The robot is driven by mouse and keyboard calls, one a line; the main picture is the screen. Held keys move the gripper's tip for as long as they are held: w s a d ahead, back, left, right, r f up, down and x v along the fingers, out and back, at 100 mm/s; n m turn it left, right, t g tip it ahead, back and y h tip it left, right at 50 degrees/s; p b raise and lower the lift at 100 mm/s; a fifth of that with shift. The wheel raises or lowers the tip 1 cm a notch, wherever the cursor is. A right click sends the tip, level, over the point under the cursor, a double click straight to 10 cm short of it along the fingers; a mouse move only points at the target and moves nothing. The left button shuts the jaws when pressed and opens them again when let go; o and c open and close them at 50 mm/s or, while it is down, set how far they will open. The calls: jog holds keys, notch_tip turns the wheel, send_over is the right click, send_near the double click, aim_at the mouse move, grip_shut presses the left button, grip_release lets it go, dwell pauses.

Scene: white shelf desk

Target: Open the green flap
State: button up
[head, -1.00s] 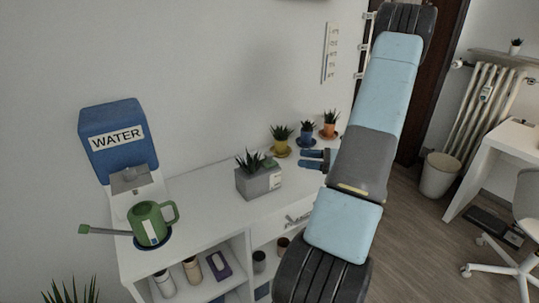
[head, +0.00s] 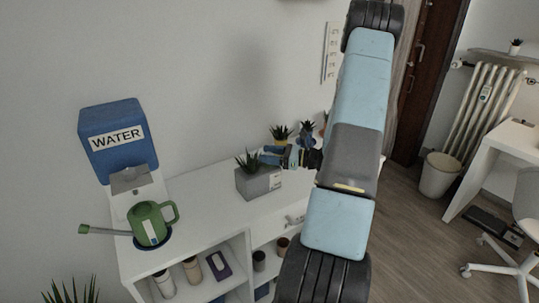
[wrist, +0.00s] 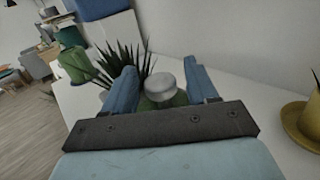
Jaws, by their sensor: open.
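The green flap (wrist: 181,98) shows in the wrist view as a green surface on the grey box planter, with a round pale grey knob (wrist: 166,78) above it. My gripper (wrist: 161,84) is open, with its blue fingers on either side of the knob. I cannot tell whether they touch it. The grey planter (head: 259,182) with a spiky plant stands on the white shelf desk in the head view. My gripper (head: 272,155) reaches over the planter's right end from the right there and mostly hides the flap.
The planter's spiky plant (wrist: 121,60) is close to my left finger in the wrist view. A yellow pot on a saucer (wrist: 308,118) is at the right. The green watering can (head: 151,223) stands under the blue water dispenser (head: 117,138) at the desk's left end.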

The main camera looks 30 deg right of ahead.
jog(key=shift+w+a, duration=0.15)
jog(key=c, duration=0.9)
jog(key=shift+d, duration=0.25)
jog(key=shift+c, duration=0.5)
jog(key=shift+a, duration=0.25)
jog(key=w+m+g+h, duration=0.1)
jog(key=r+m+g, duration=0.1)
jog(key=shift+w+a+m+h, duration=0.1)
jog(key=shift+w+m+h, duration=0.2)
jog(key=shift+w+h, duration=0.1)
jog(key=w+m+g+h, duration=0.1)
jog(key=g, duration=0.1)
jog(key=shift+w+m+g, duration=0.15)
jog(key=shift+m+g, duration=0.15)
jog(key=shift+m, duration=0.1)
jog(key=shift+w+m+g+h, duration=0.3)
jog(key=shift+w+m+g, duration=0.15)
jog(key=shift+g, duration=0.25)
